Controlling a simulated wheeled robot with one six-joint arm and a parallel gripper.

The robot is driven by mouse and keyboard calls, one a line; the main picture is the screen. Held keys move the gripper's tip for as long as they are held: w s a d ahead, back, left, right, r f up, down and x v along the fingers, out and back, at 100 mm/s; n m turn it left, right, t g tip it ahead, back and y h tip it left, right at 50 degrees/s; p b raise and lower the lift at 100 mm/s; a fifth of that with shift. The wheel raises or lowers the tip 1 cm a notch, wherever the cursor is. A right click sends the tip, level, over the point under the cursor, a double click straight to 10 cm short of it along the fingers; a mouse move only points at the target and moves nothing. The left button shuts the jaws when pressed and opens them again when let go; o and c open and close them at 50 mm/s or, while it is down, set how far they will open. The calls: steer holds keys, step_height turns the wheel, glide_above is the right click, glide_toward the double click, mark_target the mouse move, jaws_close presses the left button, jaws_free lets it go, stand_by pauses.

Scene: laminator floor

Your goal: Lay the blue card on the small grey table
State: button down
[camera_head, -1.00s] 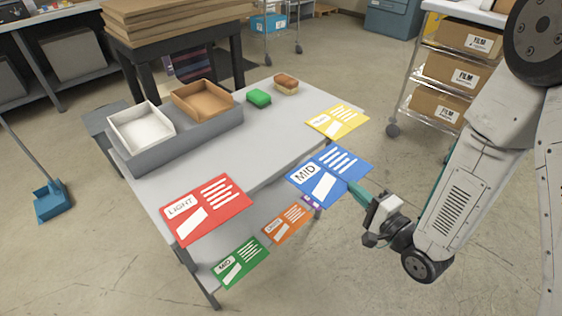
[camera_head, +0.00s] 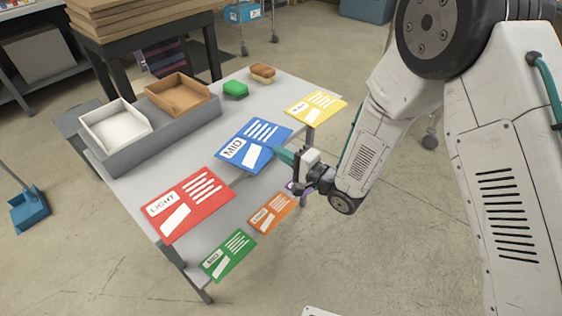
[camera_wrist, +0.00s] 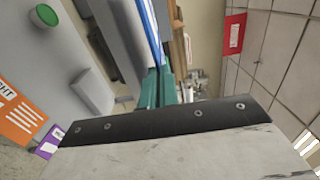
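The blue card (camera_head: 253,145), marked MID, is held by its right-hand corner in my gripper (camera_head: 285,157). In the wrist view, the blue card (camera_wrist: 152,35) shows nearly edge-on between the teal fingers (camera_wrist: 158,88). The card appears flat and overlaps the front edge of the grey table (camera_head: 215,150) in the head view. I cannot tell whether it touches the top or hangs a little above it. My gripper is at the table's front right side, outside the edge.
On the table are a red card (camera_head: 187,205), yellow card (camera_head: 315,107), green block (camera_head: 235,89), brown-topped block (camera_head: 262,73), and grey holder (camera_head: 165,138) with white and brown trays. Orange (camera_head: 271,213) and green (camera_head: 229,255) cards lie lower in front. The middle top is clear.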

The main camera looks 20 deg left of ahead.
steer(key=shift+w+a+f, duration=0.15)
steer(key=shift+f, duration=1.6)
steer(key=shift+f, duration=0.2)
steer(key=c, duration=1.7)
jaws_free()
steer(key=shift+r, duration=0.15)
steer(key=v, duration=1.2)
